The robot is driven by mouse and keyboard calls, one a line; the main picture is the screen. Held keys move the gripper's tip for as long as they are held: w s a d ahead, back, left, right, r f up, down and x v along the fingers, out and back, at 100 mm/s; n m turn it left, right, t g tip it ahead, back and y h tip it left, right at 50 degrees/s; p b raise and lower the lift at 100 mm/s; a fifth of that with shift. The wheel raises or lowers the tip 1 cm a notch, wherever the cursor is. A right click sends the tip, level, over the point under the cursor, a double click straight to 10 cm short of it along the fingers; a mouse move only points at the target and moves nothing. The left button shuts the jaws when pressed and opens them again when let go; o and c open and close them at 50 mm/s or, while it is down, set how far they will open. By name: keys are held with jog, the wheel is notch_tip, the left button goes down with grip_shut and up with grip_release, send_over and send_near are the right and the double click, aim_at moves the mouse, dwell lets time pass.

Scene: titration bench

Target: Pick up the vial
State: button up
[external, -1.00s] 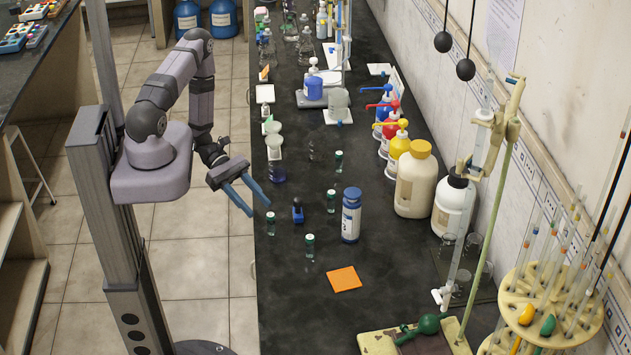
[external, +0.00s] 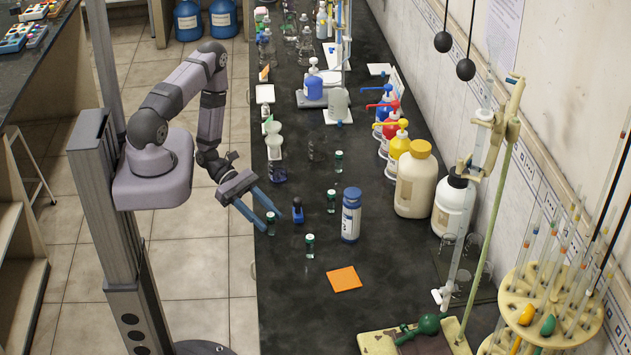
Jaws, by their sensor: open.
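Several small clear vials with green caps stand upright on the black bench. One vial (external: 271,224) is at the left bench edge, a second vial (external: 310,246) is nearer the front, and a third vial (external: 331,201) is farther right. Another vial (external: 338,162) stands farther back. My gripper (external: 272,221) is open, with its blue fingers pointing down and right. Its fingertips appear beside or around the vial at the bench edge; from this view I cannot tell whether they touch it.
A small dark blue bottle (external: 297,211) stands just right of the fingers. A larger blue-capped bottle (external: 351,215) is farther right. An orange square (external: 344,279) lies in front. Pump bottles (external: 398,150) and large jugs (external: 412,180) line the wall side. The front left bench is clear.

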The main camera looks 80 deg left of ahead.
aim_at(271, 214)
jog(key=shift+x, duration=1.25)
grip_shut()
jog(key=shift+r, duration=0.1)
jog(key=shift+r+b, duration=0.95)
jog(key=shift+r, duration=3.9)
jog(key=w+f+m+g+h, duration=0.1)
jog(key=w, duration=0.5)
jog(key=shift+d, duration=0.2)
